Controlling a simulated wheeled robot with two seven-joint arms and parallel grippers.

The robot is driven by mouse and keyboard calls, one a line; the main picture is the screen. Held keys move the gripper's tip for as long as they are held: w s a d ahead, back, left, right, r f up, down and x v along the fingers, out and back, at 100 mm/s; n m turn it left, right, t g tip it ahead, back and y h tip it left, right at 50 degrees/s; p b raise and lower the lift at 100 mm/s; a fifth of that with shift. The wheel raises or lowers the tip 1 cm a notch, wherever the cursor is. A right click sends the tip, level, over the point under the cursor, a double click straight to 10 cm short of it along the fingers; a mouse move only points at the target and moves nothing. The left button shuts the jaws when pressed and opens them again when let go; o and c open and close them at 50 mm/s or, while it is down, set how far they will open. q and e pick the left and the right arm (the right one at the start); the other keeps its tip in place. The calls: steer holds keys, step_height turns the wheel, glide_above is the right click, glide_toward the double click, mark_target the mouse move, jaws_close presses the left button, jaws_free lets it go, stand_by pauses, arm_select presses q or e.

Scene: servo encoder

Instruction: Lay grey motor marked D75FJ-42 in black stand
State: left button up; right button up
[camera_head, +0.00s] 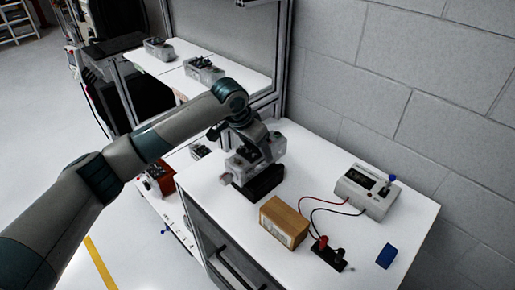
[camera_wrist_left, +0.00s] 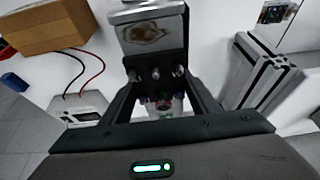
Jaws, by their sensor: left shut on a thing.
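The grey motor (camera_head: 243,172) is in the head view, directly over the black stand (camera_head: 262,186) on the white table. I cannot tell if it rests in the stand or hangs just above it. My left gripper (camera_head: 254,150) reaches down from above and is shut on the motor. In the left wrist view the motor's silver body (camera_wrist_left: 153,35) shows beyond the dark fingers of the gripper (camera_wrist_left: 163,90). The marking on the motor cannot be read. My right gripper is not in view.
A cardboard box (camera_head: 284,222) stands just right of the stand. A grey meter (camera_head: 366,190) has red and black leads to a small black terminal block (camera_head: 328,254). A blue block (camera_head: 386,256) lies near the right edge. Other grey motors (camera_head: 204,69) sit on a shelf behind.

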arm_select(q)
steer(key=shift+f, duration=1.1)
stand_by(0.8)
steer(key=o, duration=1.5)
steer(key=shift+c, duration=0.2)
steer(key=shift+o, duration=0.6)
steer(key=shift+s+f, duration=0.1)
steer(key=shift+f, duration=0.15)
steer(key=shift+s+a+r, duration=0.1)
steer(key=shift+a+r, duration=0.1)
steer(key=shift+r, duration=0.4)
steer(key=b+v, duration=0.5)
steer(key=v, duration=1.1)
steer(key=shift+r, duration=0.25)
